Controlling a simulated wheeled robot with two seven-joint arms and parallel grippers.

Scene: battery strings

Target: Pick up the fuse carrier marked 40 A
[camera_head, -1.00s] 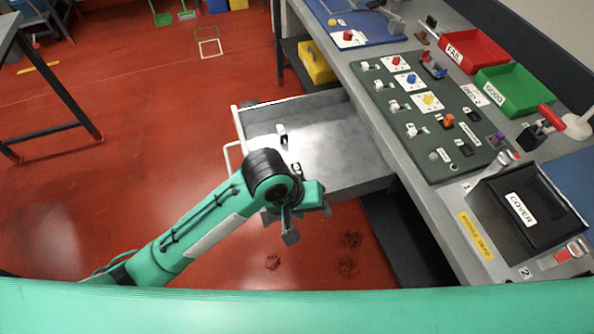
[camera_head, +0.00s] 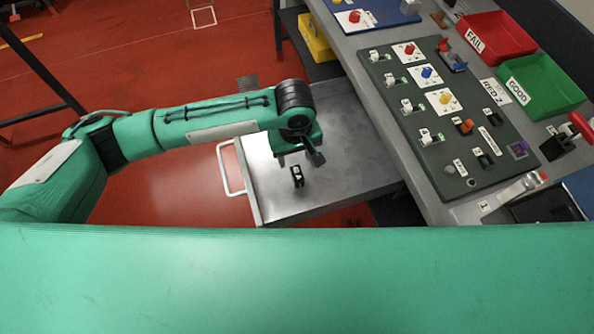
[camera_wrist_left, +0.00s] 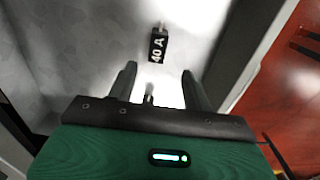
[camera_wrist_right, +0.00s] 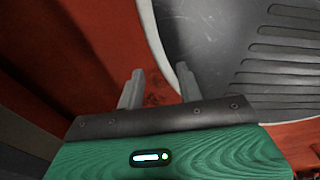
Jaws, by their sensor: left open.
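My left gripper (camera_wrist_left: 159,72) is open, with nothing clasped. A small dark piece (camera_wrist_left: 148,97) shows between its fingers; I cannot tell what it is. My right gripper (camera_wrist_right: 159,74) is open and empty, away from the drawer.
The workbench to the right carries a dark green board (camera_head: 440,110) with switches, a red FAIL bin (camera_head: 497,38) and a green GOOD bin (camera_head: 543,85). A yellow box (camera_head: 315,40) sits beneath the bench.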

